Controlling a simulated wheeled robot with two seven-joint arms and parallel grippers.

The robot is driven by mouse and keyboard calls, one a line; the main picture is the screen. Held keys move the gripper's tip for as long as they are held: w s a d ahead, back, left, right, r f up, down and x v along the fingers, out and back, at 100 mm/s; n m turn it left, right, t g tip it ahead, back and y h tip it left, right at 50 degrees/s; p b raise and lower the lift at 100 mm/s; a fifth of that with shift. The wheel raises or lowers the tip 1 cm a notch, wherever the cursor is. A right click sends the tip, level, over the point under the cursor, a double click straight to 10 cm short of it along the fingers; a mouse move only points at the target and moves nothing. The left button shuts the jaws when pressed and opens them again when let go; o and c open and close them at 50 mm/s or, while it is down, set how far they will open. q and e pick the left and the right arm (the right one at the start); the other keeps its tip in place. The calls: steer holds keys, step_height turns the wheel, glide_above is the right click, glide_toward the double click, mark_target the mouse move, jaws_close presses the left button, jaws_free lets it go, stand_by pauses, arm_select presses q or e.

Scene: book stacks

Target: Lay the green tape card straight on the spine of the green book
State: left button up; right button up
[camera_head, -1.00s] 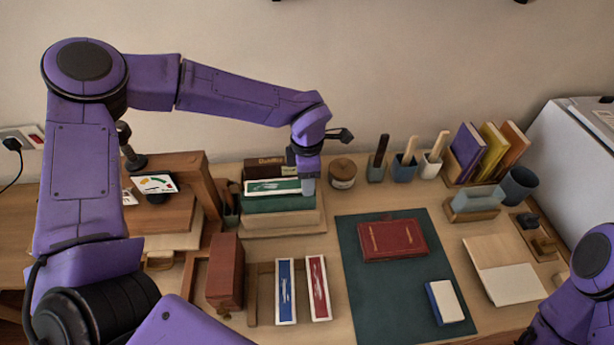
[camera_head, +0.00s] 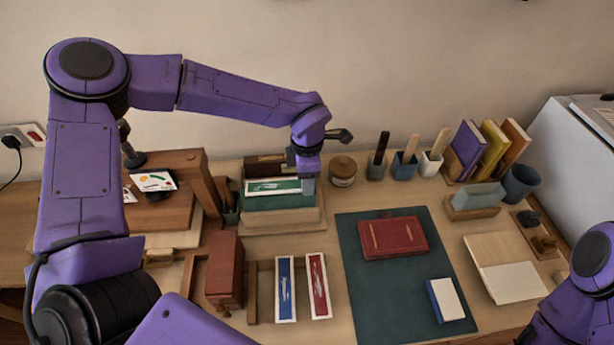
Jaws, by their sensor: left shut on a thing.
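The green tape card (camera_head: 273,187), white-edged with a pale mark, lies lengthwise over the green book (camera_head: 278,203) in the stack at the back. It looks roughly parallel to the book's long edge; whether it touches the spine cannot be told. My left gripper (camera_head: 308,186) points down at the right end of the card and is shut on it; the fingertips are partly hidden. Blue (camera_head: 285,290) and red (camera_head: 318,287) tape cards lie in front on the table. My right arm shows at the lower right, but its gripper is out of view.
A dark brown book (camera_head: 266,166) lies behind the card. A lidded jar (camera_head: 343,171) stands close to the right of my left gripper. A red book (camera_head: 392,237) lies on the dark green mat (camera_head: 367,300). A wooden frame (camera_head: 204,188) stands left of the stack.

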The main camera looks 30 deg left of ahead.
arm_select(q)
steer(key=shift+f+b, duration=0.35)
steer(key=shift+f, duration=0.5)
stand_by(0.9)
steer(key=o, duration=1.1)
step_height(320, 180, up, 7)
steer(key=p, duration=0.7)
steer(key=shift+r, duration=0.1)
